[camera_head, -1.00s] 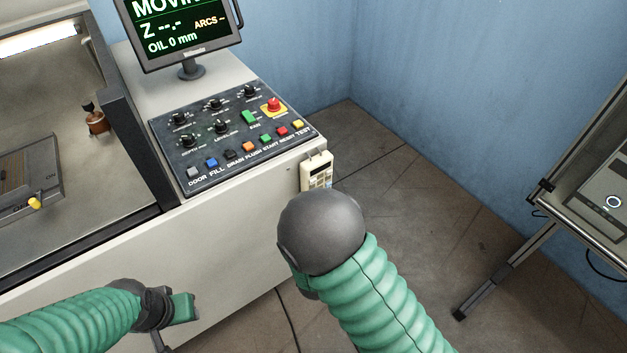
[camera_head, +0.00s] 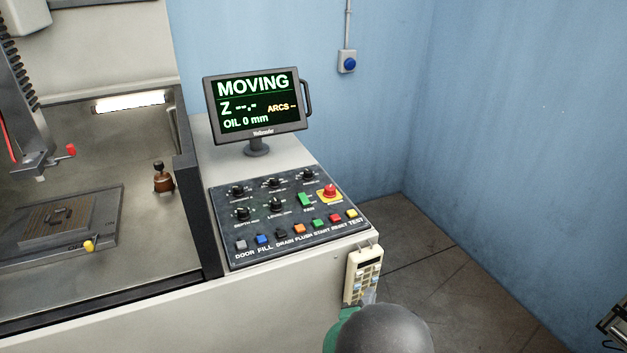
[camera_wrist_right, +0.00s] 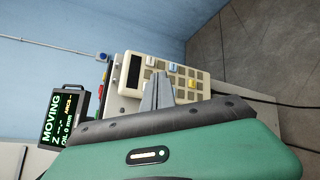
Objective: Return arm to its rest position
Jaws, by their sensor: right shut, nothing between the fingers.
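My right gripper shows in the right wrist view (camera_wrist_right: 158,92), its grey fingers together with nothing between them. They point toward the cream hand pendant (camera_wrist_right: 185,80), which hangs on the machine's side. I cannot tell if they touch it. In the head view my right arm is at the bottom edge, its dark round joint and a bit of green hiding most of the gripper, just below the pendant (camera_head: 363,272). My left gripper is out of view.
The control panel (camera_head: 290,215) with several knobs and buttons sits left of the pendant. The monitor (camera_head: 256,103) behind it reads MOVING. The machine's work tank (camera_head: 130,235) is at left. Open floor (camera_head: 455,290) and blue walls lie to the right.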

